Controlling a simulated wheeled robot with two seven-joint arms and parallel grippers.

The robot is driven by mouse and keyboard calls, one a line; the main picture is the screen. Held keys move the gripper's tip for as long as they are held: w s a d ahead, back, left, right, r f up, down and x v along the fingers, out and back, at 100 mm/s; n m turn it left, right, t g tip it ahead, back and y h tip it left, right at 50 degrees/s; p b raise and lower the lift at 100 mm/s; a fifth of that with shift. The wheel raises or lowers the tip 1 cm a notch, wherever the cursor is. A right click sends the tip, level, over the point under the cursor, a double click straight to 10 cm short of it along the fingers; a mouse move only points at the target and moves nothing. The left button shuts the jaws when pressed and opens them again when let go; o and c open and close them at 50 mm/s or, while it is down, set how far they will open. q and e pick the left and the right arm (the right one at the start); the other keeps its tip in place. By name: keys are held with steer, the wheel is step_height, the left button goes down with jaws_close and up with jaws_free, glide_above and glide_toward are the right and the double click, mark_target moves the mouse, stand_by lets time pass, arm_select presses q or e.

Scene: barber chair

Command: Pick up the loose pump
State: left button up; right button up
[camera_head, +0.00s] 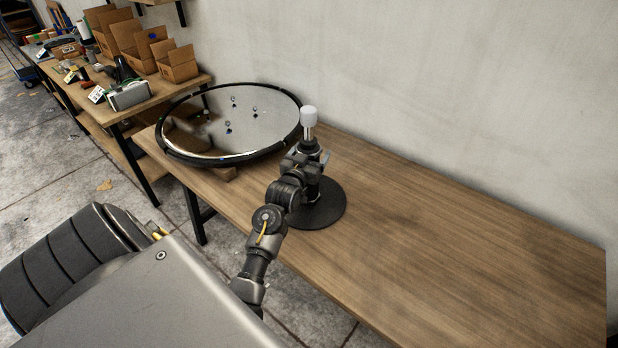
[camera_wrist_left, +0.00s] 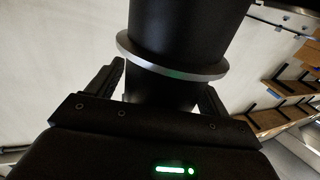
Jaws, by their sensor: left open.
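The pump stands upright on the wooden table (camera_head: 430,240), with a white cap, a silver rod (camera_head: 310,131), a black body and a wide round black base (camera_head: 325,212). My left gripper (camera_head: 316,160) is at the upper part of its black body. In the left wrist view, the open fingers of my left gripper (camera_wrist_left: 164,82) sit on either side of the pump's black cylinder (camera_wrist_left: 185,30), just below a silver ring. Whether the fingers touch it I cannot tell. My wrist partly hides the body in the head view. My right gripper is not in view.
A round mirror-like disc (camera_head: 240,105) with a black rim and small parts on it lies left of the pump. A second table with open cardboard boxes (camera_head: 178,63) and tools stands beyond. A wall runs behind. The table's right side is clear.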

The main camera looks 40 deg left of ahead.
arm_select(q)
jaws_close()
steer(key=shift+w+r, duration=0.1)
steer(key=shift+r, duration=0.45)
steer(key=shift+w+a+f, duration=0.1)
steer(key=shift+a+f, duration=0.05)
